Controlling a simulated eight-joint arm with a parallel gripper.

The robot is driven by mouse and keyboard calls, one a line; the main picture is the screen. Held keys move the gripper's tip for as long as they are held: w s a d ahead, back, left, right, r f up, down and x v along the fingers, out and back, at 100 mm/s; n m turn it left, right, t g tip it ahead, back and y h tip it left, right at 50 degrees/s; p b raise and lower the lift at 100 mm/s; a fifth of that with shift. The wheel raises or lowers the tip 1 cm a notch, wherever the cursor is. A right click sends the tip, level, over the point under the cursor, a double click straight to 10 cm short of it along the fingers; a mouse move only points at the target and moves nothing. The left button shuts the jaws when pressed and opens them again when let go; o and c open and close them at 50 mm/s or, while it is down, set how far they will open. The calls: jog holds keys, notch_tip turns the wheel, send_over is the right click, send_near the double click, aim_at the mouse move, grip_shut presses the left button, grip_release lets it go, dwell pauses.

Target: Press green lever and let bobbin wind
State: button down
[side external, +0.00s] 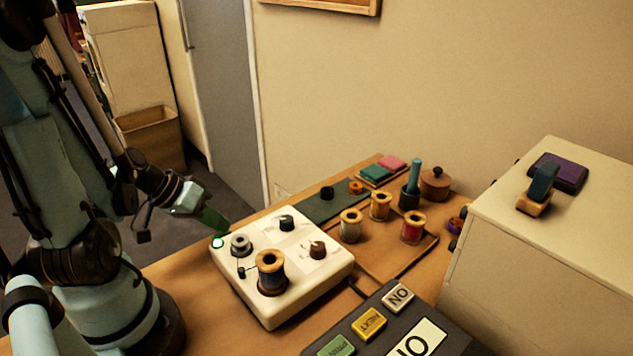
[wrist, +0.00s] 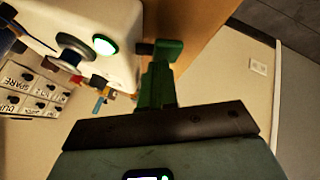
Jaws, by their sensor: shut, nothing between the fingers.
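The white bobbin winder (side external: 318,285) sits at the table's near left. A grey metal bobbin (side external: 241,244) is on its top, beside a glowing green light (side external: 218,243); how much thread it holds cannot be told. The bobbin (wrist: 74,46) and lit green light (wrist: 104,45) also show in the wrist view. The green lever (wrist: 169,48) sticks out from the winder's side on a dark stalk. My gripper (side external: 220,225) is shut and empty at the winder's far left edge. Its green fingers (wrist: 157,80) overlap the lever in the wrist view; contact cannot be told.
A dark thread spool (side external: 271,274) stands on the winder's front. Several thread spools (side external: 380,206) stand behind it, on and near a wooden tray. A labelled panel (side external: 369,322) is at the front, a cream cabinet (side external: 540,240) at the right.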

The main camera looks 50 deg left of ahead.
aim_at(219, 234)
jog(key=shift+r, duration=1.35)
jog(key=shift+r, duration=2.5)
jog(key=w+d+m, duration=0.1)
jog(key=w+d, duration=0.1)
jog(key=w+d+m+g+y, duration=0.1)
jog(key=w+d, duration=0.1)
jog(key=d, duration=0.1)
jog(key=shift+r, duration=0.15)
jog(key=w+d+r+m+t+y, duration=0.1)
jog(key=w+d+r+m, duration=0.2)
jog(key=d, duration=0.3)
jog(key=shift+w+d, duration=0.3)
jog(key=shift+d, duration=0.05)
dwell(2.6)
